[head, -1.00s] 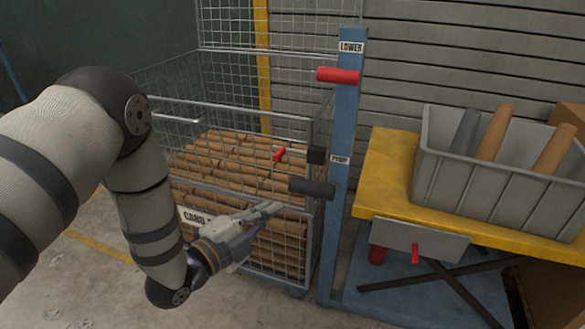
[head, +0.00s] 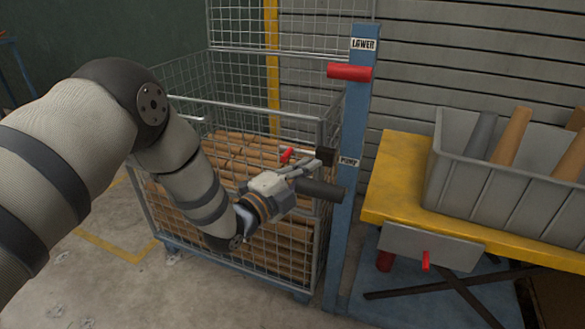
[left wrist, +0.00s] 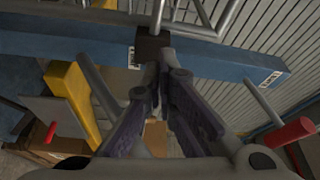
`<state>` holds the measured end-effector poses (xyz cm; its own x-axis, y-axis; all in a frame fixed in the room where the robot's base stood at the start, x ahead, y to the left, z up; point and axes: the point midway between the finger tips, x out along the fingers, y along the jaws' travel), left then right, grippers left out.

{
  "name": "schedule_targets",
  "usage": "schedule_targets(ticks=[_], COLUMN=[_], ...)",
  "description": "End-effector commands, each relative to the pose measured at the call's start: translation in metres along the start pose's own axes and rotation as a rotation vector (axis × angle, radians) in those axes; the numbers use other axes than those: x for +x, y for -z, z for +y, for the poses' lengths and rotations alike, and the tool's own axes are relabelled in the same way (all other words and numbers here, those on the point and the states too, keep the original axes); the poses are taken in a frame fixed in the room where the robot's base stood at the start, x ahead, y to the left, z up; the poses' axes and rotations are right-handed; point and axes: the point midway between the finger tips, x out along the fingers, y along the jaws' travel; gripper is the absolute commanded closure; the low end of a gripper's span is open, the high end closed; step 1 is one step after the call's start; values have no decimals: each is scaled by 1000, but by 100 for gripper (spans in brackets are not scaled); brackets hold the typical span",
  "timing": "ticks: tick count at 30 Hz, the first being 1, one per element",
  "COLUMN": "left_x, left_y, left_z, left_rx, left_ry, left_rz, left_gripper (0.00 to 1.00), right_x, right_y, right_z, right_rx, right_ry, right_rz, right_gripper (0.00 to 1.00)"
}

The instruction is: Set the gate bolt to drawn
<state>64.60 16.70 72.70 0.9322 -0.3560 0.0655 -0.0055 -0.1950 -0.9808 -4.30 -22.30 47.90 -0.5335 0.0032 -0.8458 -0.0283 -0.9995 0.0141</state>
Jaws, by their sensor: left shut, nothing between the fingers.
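The gate bolt's red handle (head: 287,155) shows on the front of the wire cage (head: 216,103), just left of a dark brown block (head: 326,157) near the cage's right corner post. My left gripper (head: 316,165) is in front of the cage, its fingers pointing right towards the block, a little below and right of the red handle. It is shut and empty. In the left wrist view the fingertips (left wrist: 162,68) are close together near the dark block (left wrist: 152,46); contact cannot be told. The red bolt handle is not seen there. My right gripper is not in view.
A blue post (head: 347,190) with a red lever (head: 350,72) and a dark grey lever (head: 321,190) stands right of the cage, close to my gripper. A yellow table (head: 398,165) with a grey bin (head: 450,185) stands further right.

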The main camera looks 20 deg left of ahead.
Motion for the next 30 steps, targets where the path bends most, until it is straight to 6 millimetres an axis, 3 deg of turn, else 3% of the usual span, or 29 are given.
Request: schedule_targets(ticks=[1, 4, 9, 22, 30], left_x=[10, 2, -3, -6, -20], left_y=[0, -19, -34, -41, -80], left_z=[2, 1, 0, -1, -9], left_rx=[0, 0, 0, 1, 2], left_ry=[0, -1, 0, -1, 0], left_rz=[1, -5, -1, -1, -1], left_gripper=[100, 100, 100, 100, 100], right_x=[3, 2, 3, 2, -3], right_y=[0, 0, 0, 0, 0], right_z=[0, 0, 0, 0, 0], right_rx=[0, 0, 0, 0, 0], right_ry=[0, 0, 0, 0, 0], right_rz=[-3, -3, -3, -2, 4], right_gripper=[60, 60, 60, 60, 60])
